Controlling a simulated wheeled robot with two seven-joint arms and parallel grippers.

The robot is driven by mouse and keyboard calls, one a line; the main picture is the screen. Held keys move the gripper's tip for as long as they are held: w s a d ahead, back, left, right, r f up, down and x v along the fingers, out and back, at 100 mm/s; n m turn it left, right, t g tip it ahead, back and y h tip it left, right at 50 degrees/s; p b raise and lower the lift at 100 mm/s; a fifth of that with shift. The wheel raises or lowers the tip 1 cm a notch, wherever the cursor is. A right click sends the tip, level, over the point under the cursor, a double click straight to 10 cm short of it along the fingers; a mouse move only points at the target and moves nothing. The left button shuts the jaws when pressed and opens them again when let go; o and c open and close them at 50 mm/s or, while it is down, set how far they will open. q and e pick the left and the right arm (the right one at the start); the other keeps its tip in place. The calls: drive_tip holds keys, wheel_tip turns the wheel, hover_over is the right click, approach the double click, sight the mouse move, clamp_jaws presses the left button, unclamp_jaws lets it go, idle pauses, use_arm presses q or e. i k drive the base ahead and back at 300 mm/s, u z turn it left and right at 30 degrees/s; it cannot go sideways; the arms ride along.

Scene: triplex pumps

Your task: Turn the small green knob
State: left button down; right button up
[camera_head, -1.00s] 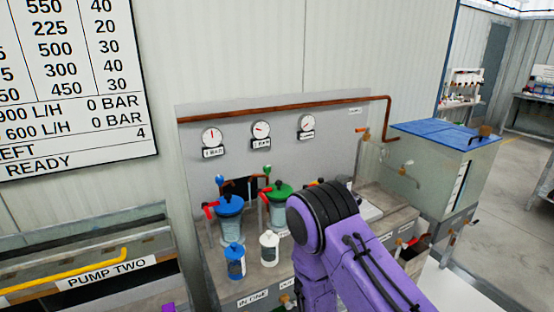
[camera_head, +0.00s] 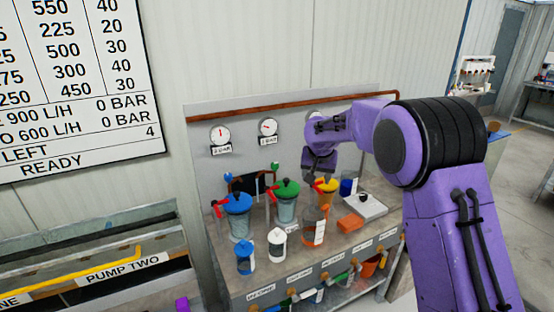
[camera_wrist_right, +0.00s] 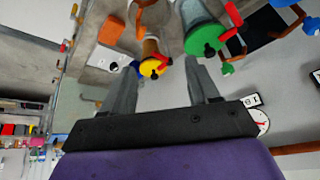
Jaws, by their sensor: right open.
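The small green knob (camera_head: 274,166) stands on a thin upright pipe behind the large green-lidded pump (camera_head: 286,190). In the right wrist view the small green knob (camera_wrist_right: 228,68) is to the right of my right gripper's fingers, near the green lid (camera_wrist_right: 205,39), and apart from them. My right gripper (camera_head: 318,174) hangs over the bench, to the right of the small green knob, near the yellow-lidded pump. In the wrist view my right gripper (camera_wrist_right: 161,66) is open, with the yellow lid (camera_wrist_right: 153,66) showing between its fingers.
A blue-lidded pump (camera_head: 238,203) with a red handle stands left of the green one. A small blue knob (camera_head: 228,177) tops another pipe. Gauges (camera_head: 268,127) hang on the back panel.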

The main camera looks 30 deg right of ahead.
sight(275, 165)
drive_tip(key=i, duration=0.85)
drive_tip(key=u, duration=0.05)
